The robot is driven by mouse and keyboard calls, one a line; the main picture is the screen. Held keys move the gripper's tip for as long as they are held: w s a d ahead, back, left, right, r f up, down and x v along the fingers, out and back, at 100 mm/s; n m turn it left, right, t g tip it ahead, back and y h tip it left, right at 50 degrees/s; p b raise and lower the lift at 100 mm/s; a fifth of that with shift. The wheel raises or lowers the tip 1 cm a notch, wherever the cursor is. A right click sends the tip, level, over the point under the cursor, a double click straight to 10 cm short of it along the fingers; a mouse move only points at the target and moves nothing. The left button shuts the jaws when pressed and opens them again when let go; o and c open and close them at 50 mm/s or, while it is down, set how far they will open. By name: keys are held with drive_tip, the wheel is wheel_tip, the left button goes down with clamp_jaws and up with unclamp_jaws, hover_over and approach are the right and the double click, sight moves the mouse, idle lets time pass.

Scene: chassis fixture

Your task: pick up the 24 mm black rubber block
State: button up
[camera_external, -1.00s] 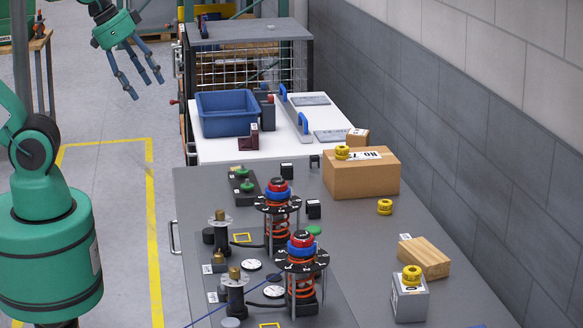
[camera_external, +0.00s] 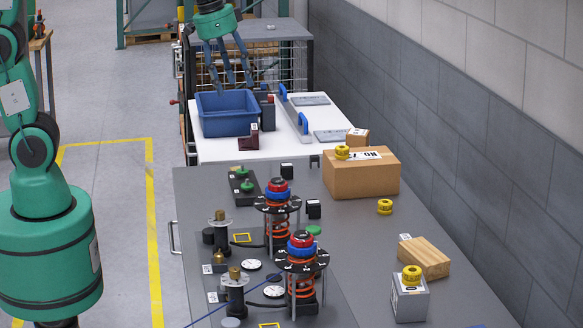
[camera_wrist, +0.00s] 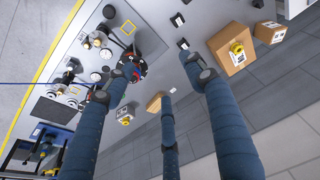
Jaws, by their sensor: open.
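Several small black blocks stand on the grey bench in the external view: one near its far edge (camera_external: 287,169), a smaller dark piece right of it (camera_external: 314,161), and one beside the spring posts (camera_external: 313,209). I cannot tell by size which is the 24 mm rubber block. Two dark blocks also show in the wrist view, an upper one (camera_wrist: 177,19) and a lower one (camera_wrist: 183,43) close to a fingertip. My gripper (camera_external: 228,80) is open and empty, its blue fingers pointing down and high over the white table, apart from the blocks.
A blue bin (camera_external: 228,114) stands on the white table under my gripper. A cardboard box (camera_external: 361,178) with a yellow-topped piece, a wooden block (camera_external: 424,257) and a metal block (camera_external: 408,302) are on the right. Spring posts (camera_external: 302,275) rise at the front. The wall bounds the right.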

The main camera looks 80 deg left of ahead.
drive_tip(key=w+a+f+g, duration=0.1)
drive_tip(key=w+a+f, duration=0.1)
drive_tip(key=w+f, duration=0.85)
drive_tip(key=g, duration=0.2)
hover_over(313, 202)
wheel_tip(313, 202, down, 13)
drive_tip(key=shift+w+a+p, duration=0.15)
drive_tip(key=shift+p, duration=0.2)
drive_tip(key=shift+f, duration=0.1)
drive_tip(key=shift+f+b, duration=0.5)
drive_tip(key=shift+f, duration=3.75)
drive_tip(key=shift+f+b, duration=0.5)
drive_tip(key=shift+f, duration=2.15)
drive_tip(key=shift+c, duration=0.2)
